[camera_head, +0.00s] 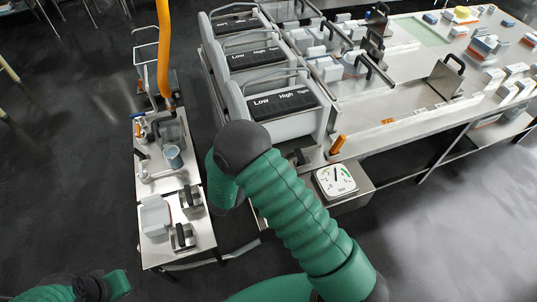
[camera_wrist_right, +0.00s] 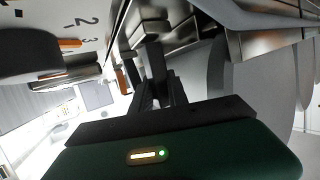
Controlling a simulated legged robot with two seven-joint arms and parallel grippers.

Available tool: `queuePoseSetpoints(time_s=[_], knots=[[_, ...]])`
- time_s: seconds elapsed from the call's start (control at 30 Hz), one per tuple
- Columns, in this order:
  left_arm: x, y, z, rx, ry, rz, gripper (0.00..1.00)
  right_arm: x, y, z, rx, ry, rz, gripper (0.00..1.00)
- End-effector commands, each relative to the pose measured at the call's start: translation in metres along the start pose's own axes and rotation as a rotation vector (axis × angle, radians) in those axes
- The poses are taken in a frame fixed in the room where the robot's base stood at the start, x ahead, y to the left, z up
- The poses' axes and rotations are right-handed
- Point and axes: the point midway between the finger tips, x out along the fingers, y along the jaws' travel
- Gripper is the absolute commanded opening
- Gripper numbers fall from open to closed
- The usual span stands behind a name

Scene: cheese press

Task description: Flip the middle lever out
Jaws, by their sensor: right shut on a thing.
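My right gripper (camera_wrist_right: 158,82) shows in the right wrist view, its fingers pointing away from the camera and shut on a dark bar (camera_wrist_right: 154,55), which looks like a lever. I cannot tell from its label which lever it is. In the head view my green right arm hides the gripper and the levers.
Three presses marked Low, High and Tight (camera_head: 284,103) stand in a row. A white dial gauge (camera_head: 335,180) and an orange handle (camera_head: 337,145) are right of my arm. A narrow side table (camera_head: 200,236) stands left. A long work table (camera_head: 400,139) with blocks is on the right.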

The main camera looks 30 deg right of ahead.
Motion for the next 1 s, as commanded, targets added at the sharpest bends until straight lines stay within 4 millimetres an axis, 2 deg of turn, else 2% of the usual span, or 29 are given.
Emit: queuePoseSetpoints(time_s=[0.03,0.3,0.97,1.0], knots=[[-0.013,0.0,-0.003,0.0,0.0,0.0,0.0,-0.001,0.0,-0.007,0.02,-0.031,-0.007,0.0],[-0.032,0.0,-0.007,0.0,0.0,0.0,0.0,0.008,0.005,-0.005,0.103,-0.157,-0.03,0.0],[-0.038,0.0,-0.009,0.0,0.0,0.0,0.0,0.014,0.008,-0.002,0.145,-0.217,-0.041,0.0],[-0.038,0.0,-0.009,0.0,0.0,0.0,0.0,0.014,0.008,-0.002,0.145,-0.217,-0.041,0.22]])
